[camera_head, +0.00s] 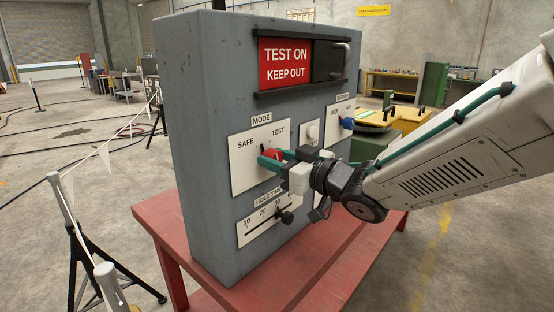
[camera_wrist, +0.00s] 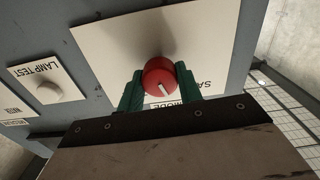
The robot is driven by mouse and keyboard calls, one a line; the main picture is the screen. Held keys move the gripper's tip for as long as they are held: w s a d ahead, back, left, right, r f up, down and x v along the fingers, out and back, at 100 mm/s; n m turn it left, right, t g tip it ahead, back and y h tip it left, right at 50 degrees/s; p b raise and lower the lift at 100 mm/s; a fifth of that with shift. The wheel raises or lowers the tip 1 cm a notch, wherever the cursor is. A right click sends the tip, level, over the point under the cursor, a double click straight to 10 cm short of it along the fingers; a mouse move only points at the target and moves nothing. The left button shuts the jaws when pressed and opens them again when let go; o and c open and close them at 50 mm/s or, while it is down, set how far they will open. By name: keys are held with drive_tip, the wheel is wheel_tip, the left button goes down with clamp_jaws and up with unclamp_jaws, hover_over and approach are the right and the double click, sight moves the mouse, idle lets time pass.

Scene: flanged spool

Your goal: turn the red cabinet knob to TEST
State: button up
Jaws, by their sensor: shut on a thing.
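The red knob (camera_head: 274,154) sits on the white MODE plate (camera_head: 246,176) of the grey cabinet (camera_head: 205,150), below the words SAFE on the left and TEST on the right. My gripper (camera_head: 270,158) is shut on the knob with its green fingers. In the wrist view the knob (camera_wrist: 159,76) is between the two fingers (camera_wrist: 160,85), one on each side. Lettering is upside down there. The knob's white line points down toward the MODE label (camera_wrist: 168,103), leaning a little to the SAFE side. TEST is hidden there by my gripper.
A slider (camera_head: 287,217) is just below the knob, and a blue knob (camera_head: 347,123) is to the right. A red TEST ON KEEP OUT sign (camera_head: 285,62) is above. The cabinet stands on a red table (camera_head: 185,245).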

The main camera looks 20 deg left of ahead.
drive_tip(key=m, duration=0.5)
drive_tip(key=shift+m, duration=0.3)
drive_tip(key=m, duration=0.5)
drive_tip(key=shift+w+m, duration=0.1)
drive_tip(key=shift+m, duration=0.6)
drive_tip(key=o, duration=1)
drive_tip(key=shift+d, duration=0.1)
drive_tip(key=v, duration=0.7)
drive_tip(key=shift+d, duration=0.4)
